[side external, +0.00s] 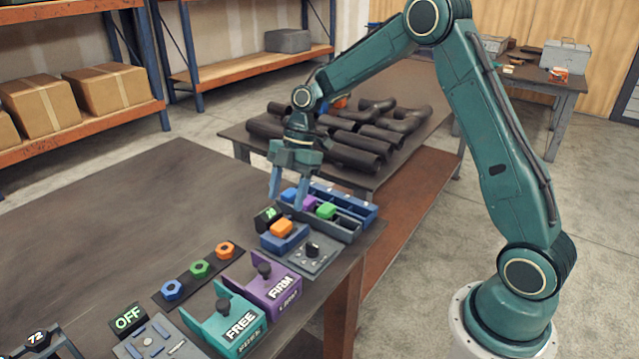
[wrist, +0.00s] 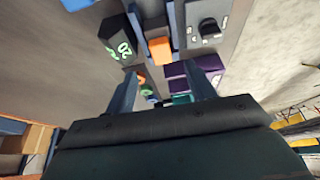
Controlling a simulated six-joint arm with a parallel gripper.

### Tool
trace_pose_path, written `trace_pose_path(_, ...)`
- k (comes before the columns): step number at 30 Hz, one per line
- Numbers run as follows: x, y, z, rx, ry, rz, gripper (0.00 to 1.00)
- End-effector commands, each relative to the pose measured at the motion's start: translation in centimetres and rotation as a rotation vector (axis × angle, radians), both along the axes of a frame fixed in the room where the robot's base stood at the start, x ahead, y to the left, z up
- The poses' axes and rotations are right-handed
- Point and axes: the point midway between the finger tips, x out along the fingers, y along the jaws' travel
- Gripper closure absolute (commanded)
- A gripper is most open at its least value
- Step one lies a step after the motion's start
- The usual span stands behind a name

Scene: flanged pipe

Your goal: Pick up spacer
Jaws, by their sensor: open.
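No part is labelled as the spacer, so I cannot tell which one it is. An orange block (side external: 282,228) sits on a blue base beside a small display in the side view. It also shows in the wrist view (wrist: 160,50). My gripper (side external: 288,203) is open and points down, above and left of the blocks. In the wrist view its fingers (wrist: 167,72) are apart, with nothing clearly held.
A knob panel (side external: 310,258) stands beside the orange block. Purple (side external: 262,291) and teal (side external: 222,322) fixtures stand in front, next to a strip with blue, green and orange nuts (side external: 199,268). Dark pipes (side external: 350,150) lie on the table behind.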

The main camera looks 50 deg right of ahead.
Motion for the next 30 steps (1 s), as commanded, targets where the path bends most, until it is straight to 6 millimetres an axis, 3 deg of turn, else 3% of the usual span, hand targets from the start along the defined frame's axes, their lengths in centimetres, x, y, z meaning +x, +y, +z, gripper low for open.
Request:
trace_pose_path(14, -0.1, 0.6, -1.5, 0.000, 0.003, 0.001, 0.45)
trace_pose_path(24, -0.3, 1.9, -4.8, 0.000, 0.002, 0.003, 0.45)
trace_pose_path(30, -0.3, 2.3, -5.8, -0.002, 0.001, 0.001, 0.45)
